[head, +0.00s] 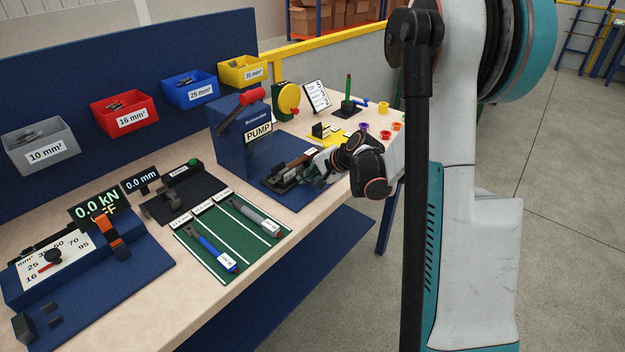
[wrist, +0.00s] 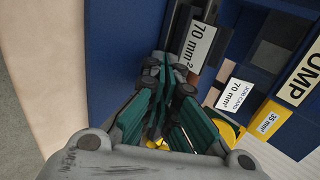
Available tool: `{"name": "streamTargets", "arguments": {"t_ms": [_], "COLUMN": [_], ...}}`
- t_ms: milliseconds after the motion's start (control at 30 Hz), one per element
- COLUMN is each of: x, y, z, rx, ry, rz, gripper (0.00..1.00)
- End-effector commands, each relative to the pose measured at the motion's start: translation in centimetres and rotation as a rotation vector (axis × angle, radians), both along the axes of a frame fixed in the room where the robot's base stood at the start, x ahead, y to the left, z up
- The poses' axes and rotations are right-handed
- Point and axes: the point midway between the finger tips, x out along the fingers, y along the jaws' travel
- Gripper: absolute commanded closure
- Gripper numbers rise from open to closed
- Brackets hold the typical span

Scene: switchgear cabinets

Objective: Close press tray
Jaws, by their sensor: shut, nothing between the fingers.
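The press stands on a blue base plate (head: 292,203) in front of the blue PUMP box (head: 232,150). A dark slide-like part on it, seemingly the press tray (head: 284,180), lies low near the plate's left side; I cannot tell how far out it is. In the wrist view a dark part with a white "70 mm²" label (wrist: 201,45) lies just beyond my fingers. My gripper (wrist: 170,80) is shut and empty, close beside that part; I cannot tell whether it touches. In the head view my wrist hides the right part of the press.
A green mat (head: 232,243) with two tools lies to the left, beside a black fixture (head: 183,195). Colored bins line the blue back panel. A yellow block and small rings sit behind my wrist.

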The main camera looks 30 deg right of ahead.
Motion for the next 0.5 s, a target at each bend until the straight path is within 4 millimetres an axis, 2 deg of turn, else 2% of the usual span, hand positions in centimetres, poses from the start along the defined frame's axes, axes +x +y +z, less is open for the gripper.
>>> {"name": "streamTargets", "arguments": {"t_ms": [300, 367, 500], "x": [0.3, 1.1, 4.4], "y": [0.1, 0.4, 1.7], "z": [0.0, 0.0, 0.0], "rx": [-0.001, -0.001, -0.001], "ry": [0.0, 0.0, 0.0], "rz": [0.001, 0.002, 0.005], "gripper": [1.0, 1.0, 1.0]}}
